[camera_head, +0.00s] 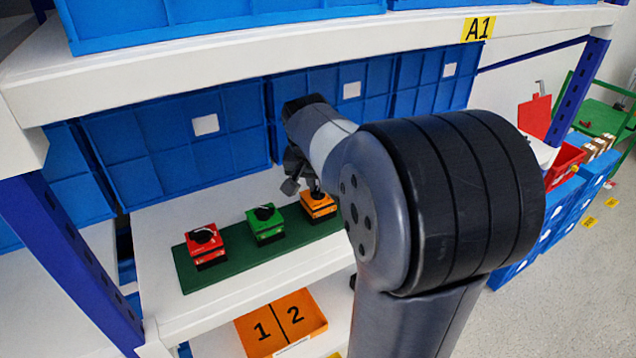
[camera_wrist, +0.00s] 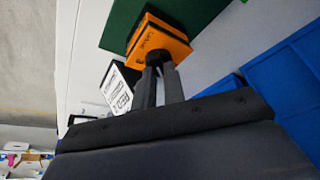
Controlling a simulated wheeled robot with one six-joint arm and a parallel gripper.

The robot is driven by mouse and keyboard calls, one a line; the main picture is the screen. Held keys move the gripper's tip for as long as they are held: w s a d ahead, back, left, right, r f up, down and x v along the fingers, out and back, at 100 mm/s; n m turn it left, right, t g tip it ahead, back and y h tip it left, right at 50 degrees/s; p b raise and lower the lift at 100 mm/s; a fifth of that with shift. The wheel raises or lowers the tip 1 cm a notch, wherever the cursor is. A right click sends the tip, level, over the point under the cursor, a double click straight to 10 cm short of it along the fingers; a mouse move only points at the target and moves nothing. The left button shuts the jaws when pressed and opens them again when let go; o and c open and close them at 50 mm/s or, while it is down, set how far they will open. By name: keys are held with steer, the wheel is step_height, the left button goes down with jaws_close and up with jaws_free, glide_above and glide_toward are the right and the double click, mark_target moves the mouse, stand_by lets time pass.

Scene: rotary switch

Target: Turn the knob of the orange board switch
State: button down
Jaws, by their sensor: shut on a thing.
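The orange board switch (camera_head: 318,206) is the rightmost of three switches on a green board (camera_head: 215,272) on the white shelf. It also shows in the wrist view (camera_wrist: 163,42), with its orange face toward the camera. My gripper (camera_head: 314,188) is over its top, coming from above and behind. In the wrist view my gripper's two fingers (camera_wrist: 158,62) meet at the switch's knob and are shut on it. The knob itself is mostly hidden by the fingers. My arm hides the right end of the green board in the head view.
The green switch (camera_head: 265,225) and the red switch (camera_head: 205,243) stand to the left on the same board. Blue bins (camera_head: 175,135) line the back of the shelf. A white shelf edge (camera_head: 250,65) runs above. An orange tray (camera_head: 280,322) marked 1 and 2 sits below.

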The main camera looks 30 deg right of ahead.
steer(key=shift+m, duration=0.5)
steer(key=c, duration=1.5)
jaws_free()
steer(key=shift+a+r, duration=0.1)
steer(key=shift+r, duration=0.25)
steer(key=v, duration=0.5)
steer(key=shift+a+f+b, duration=0.1)
steer(key=shift+a+b, duration=0.05)
steer(key=shift+b, duration=0.2)
steer(key=s+a, duration=0.2)
steer(key=s, duration=0.1)
steer(key=s+a+b, duration=0.1)
steer(key=s+a, duration=0.1)
steer(key=a, duration=0.1)
steer(key=s+a+b, duration=0.1)
steer(key=s+a, duration=0.2)
steer(key=shift+s+f, duration=0.25)
steer(key=shift+s, duration=0.05)
